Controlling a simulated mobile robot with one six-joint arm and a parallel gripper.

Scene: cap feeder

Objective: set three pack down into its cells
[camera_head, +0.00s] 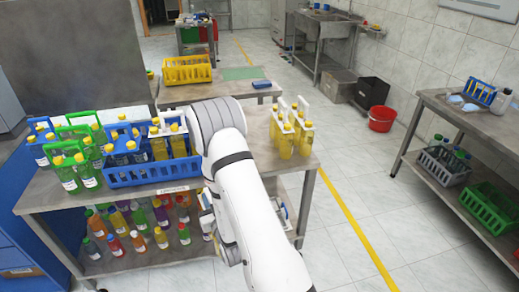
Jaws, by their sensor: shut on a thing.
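A blue divided crate (150,176) stands on the near table. Another white-handled yellow pack (289,134) is upright near the table's right end, right of my arm. Green-handled packs (66,176) and blue-handled packs (38,154) are left of the crate.
The near table (48,199) has colourful bottles (140,242) on its lower shelf. A yellow crate (187,72) is on the table behind. A red bucket (381,119) stands on the floor. A side table (460,119) is at right, with a green crate (489,207) below.

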